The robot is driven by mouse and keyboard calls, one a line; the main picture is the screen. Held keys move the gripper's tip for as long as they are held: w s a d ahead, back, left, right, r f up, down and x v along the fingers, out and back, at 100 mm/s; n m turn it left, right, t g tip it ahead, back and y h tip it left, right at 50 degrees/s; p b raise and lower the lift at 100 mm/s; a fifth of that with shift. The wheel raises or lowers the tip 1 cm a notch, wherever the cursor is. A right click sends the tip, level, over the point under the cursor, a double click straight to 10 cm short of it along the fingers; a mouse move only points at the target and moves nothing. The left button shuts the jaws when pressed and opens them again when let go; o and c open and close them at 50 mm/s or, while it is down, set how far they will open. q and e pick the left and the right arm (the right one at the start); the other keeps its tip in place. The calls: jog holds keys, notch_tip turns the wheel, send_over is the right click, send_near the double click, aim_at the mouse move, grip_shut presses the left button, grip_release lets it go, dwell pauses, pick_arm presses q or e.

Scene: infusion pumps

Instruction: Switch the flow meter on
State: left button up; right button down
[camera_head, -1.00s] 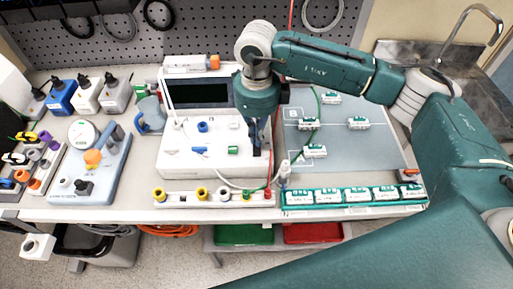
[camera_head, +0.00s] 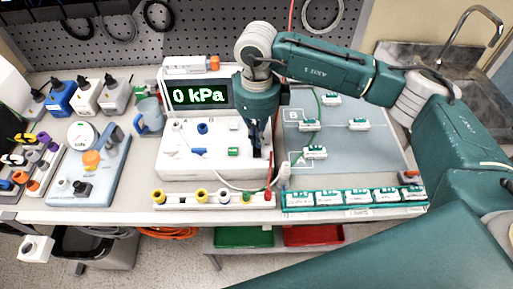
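A white bench instrument (camera_head: 190,163) with a raised dark screen (camera_head: 198,96) stands in the middle of the table. The screen is lit and reads "0 kPa" in green-white characters. It is the unit at my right gripper; no label naming it a flow meter is legible. My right gripper (camera_head: 259,148) points down at the right end of the instrument's top, over a dark switch-like part. The fingers are dark and overlap that part, so their opening and exact contact are unclear. My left gripper is not in view.
A blue-grey board (camera_head: 112,165) with a round gauge (camera_head: 82,134) and knobs lies to the left. A grey mat (camera_head: 365,155) with small modules lies right. Thin red and green cables run near my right gripper.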

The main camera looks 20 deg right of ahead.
notch_tip(320, 180, up, 6)
jog(key=shift+r+p, duration=0.1)
jog(key=shift+p, duration=1.1)
